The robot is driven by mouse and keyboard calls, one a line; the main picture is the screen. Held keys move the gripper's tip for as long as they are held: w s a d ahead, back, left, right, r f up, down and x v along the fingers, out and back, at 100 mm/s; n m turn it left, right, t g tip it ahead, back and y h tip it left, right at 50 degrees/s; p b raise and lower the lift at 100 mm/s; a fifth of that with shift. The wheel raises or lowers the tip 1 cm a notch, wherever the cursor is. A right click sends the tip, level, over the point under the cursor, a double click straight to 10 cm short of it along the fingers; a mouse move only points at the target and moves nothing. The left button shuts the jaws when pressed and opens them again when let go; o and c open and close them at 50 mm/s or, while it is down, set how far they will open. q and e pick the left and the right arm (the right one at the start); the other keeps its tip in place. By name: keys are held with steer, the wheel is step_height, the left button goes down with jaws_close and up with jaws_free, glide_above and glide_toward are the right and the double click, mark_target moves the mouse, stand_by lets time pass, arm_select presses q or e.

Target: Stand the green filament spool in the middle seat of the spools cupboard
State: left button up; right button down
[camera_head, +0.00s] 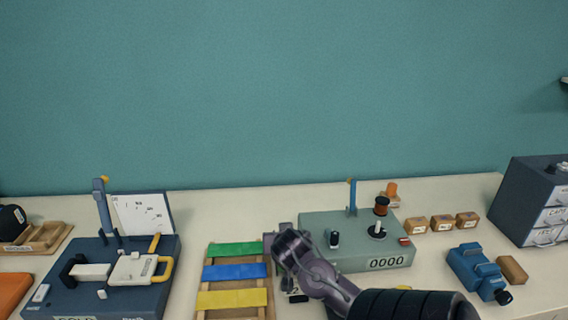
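I see no green filament spool and nothing I can make out as a spools cupboard. My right arm comes in from the bottom right, and its gripper (280,262) hangs between the rack of coloured strips and the green counter machine. Its fingertips are partly hidden by the wrist, so I cannot tell whether it is open or holds anything. My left gripper is out of view.
A green machine (340,225) with a 0000 display carries a brown wound reel (381,205). A wooden rack holds a green strip (234,249), blue and yellow strips. A dark drawer cabinet (530,180), blue device (475,270) and blue-grey press (65,297) stand around.

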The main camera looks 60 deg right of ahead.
steer(key=shift+f, duration=0.2)
steer(key=c, duration=0.7)
jaws_free()
